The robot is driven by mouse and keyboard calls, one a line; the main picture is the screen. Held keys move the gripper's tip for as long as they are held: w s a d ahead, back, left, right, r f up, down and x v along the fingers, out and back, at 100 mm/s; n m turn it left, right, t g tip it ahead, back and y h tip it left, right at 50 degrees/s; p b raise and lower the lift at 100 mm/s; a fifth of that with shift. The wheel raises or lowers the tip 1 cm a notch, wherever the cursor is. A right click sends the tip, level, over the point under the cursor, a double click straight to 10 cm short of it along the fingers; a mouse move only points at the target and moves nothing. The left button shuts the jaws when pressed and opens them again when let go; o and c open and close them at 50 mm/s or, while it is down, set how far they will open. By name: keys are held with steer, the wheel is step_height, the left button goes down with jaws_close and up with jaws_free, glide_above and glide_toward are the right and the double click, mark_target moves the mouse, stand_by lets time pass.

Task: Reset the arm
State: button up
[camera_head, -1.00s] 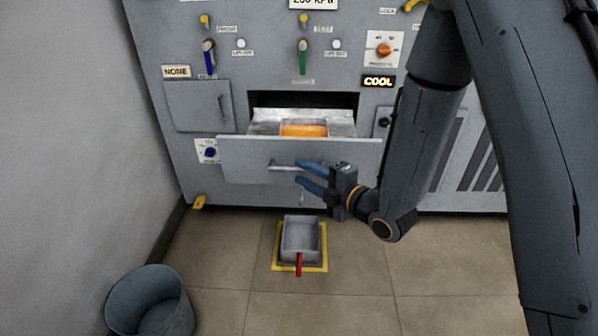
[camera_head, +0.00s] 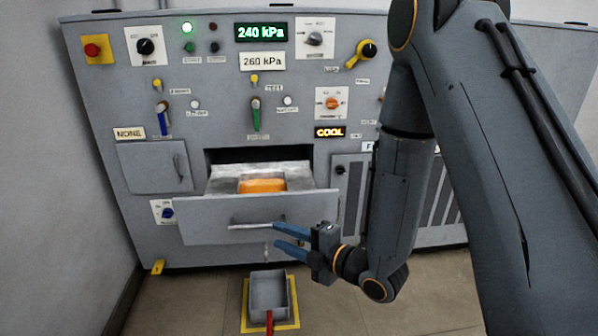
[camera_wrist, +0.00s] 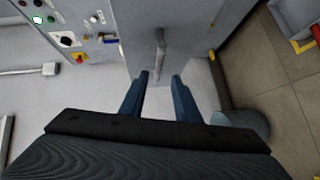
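My gripper (camera_head: 276,237) has two blue fingers spread apart with nothing between them. In the head view it is in front of the open drawer (camera_head: 190,222), close to the bar handle (camera_head: 256,225). In the wrist view the fingers (camera_wrist: 160,85) point toward the handle (camera_wrist: 160,45), which appears beyond the tips; I cannot tell if they touch it. The drawer is pulled out of the grey cabinet and holds an orange block (camera_head: 263,186). My arm comes down from the upper right and hides part of the cabinet's right side.
A grey tray with a red handle (camera_head: 269,290) sits on a yellow-edged floor square below the drawer. A bucket (camera_wrist: 245,122) shows in the wrist view. The panel has switches, a green lever (camera_head: 256,118), a blue lever (camera_head: 163,120) and a 240 kPa display (camera_head: 261,32).

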steer(key=w+d+m+h, duration=0.4)
steer(key=d+m+h, duration=0.5)
steer(key=d, duration=0.4)
steer(key=s+d+r+m+g+h, duration=0.1)
steer(key=s+d+m+g+h, duration=0.25)
steer(key=s+d+m, duration=0.55)
steer(key=s+d+r+m+g, duration=0.3)
steer(key=s+m+g, duration=0.1)
steer(key=s+m, duration=0.4)
steer(key=s+a+r+n+g, duration=0.2)
steer(key=s+a+r, duration=0.6)
steer(key=s+a, duration=0.15)
steer(key=d+r+m+p, duration=0.2)
steer(key=d+r+p, duration=0.8)
steer(key=p, duration=0.9)
steer(key=shift+s+m+h, duration=0.25)
steer(key=shift+m+h, duration=0.1)
steer(key=shift+m, duration=0.05)
